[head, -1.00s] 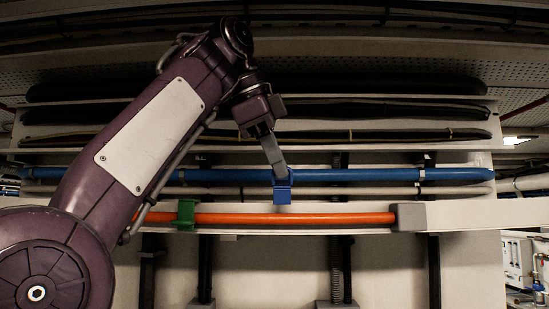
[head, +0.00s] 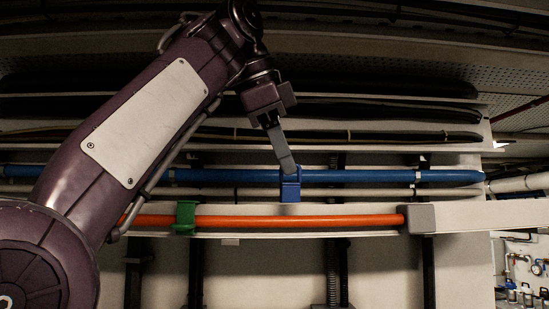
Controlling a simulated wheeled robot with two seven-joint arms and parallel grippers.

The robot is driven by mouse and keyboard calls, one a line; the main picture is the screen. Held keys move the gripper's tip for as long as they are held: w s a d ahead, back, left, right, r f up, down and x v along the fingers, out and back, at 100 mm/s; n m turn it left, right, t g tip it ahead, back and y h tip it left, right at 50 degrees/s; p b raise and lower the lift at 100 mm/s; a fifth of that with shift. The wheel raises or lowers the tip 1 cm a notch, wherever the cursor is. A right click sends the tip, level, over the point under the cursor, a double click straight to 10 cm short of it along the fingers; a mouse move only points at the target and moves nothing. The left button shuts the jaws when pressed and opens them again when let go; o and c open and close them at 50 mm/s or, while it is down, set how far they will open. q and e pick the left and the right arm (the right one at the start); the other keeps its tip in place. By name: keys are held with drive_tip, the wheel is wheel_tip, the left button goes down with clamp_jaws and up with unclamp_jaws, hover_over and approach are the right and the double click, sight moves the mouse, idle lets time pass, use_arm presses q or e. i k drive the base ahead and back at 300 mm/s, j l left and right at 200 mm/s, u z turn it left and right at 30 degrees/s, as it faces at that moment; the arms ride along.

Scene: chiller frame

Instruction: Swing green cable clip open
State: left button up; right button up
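The green cable clip (head: 185,218) sits around the left part of the orange cable (head: 300,221), just right of my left forearm. I cannot tell whether its latch is shut. My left gripper (head: 288,166) comes down from above, well up and to the right of the green clip. Its grey fingers reach the top of a blue clip (head: 290,188) at the blue cable (head: 360,176). The fingers overlap in this view, so I cannot see whether they are apart or whether they touch the blue clip. My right gripper is out of view.
A grey block (head: 419,219) stands at the orange cable's right end. A white cable (head: 350,191) runs between the blue and orange ones. Dark cables (head: 370,134) lie on shelves above. The space in front of the orange cable between green clip and grey block looks clear.

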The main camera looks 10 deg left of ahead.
sight(184, 224)
drive_tip(key=k+j+z, duration=0.2)
drive_tip(key=k+j, duration=0.2)
drive_tip(key=j, duration=0.2)
drive_tip(key=k+j, duration=0.3)
drive_tip(key=k, duration=0.15)
